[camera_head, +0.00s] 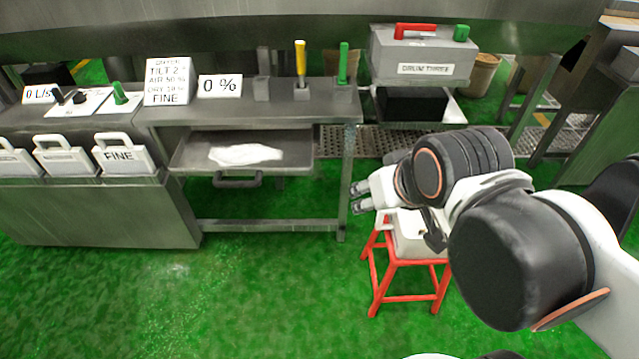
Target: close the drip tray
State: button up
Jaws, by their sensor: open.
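The drip tray (190,162) is a shallow grey metal tray under the bench top, left of centre. It appears pulled out toward me, with a white patch (245,155) lying in it. Its dark handle (238,183) hangs at the front edge. My gripper (354,198) is open and empty, to the right of the tray beside the bench's right leg. It is clear of the handle, and the wrist hides part of what lies behind it.
A red stool (394,262) stands below my gripper. The bench's right leg (345,190) stands between tray and gripper. A "DRUM THREE" box (424,58) is at the back. Green floor (270,290) in front is free.

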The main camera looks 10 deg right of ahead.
aim_at(218, 150)
jog(key=i+u, duration=0.15)
jog(key=u, duration=0.25)
jog(key=i+l+u, duration=0.1)
jog(key=u, duration=0.35)
jog(key=i+l+u, duration=0.1)
jog(key=u, duration=0.3)
jog(key=l, duration=0.05)
